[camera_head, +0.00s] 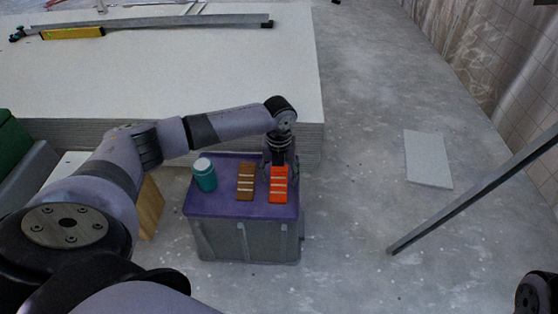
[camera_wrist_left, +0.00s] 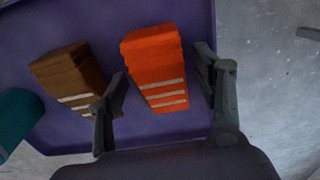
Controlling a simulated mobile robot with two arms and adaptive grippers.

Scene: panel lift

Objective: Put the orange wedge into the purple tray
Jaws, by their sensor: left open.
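The orange wedge (camera_head: 278,187) with pale stripes lies at the right end of the purple tray (camera_head: 225,209), which tops a grey bin. In the left wrist view the wedge (camera_wrist_left: 155,62) lies over the tray's purple surface (camera_wrist_left: 62,128). My left gripper (camera_head: 281,165) is above the wedge's far end, pointing down. In its wrist view the fingers (camera_wrist_left: 160,72) are open, one on each side of the wedge. I cannot tell if either finger touches it. My right gripper is not in view.
A brown striped wedge (camera_head: 246,181) lies close left of the orange one, near my left finger. A teal jar with white lid (camera_head: 204,175) stands farther left. A stack of pale panels (camera_head: 200,75) is behind.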

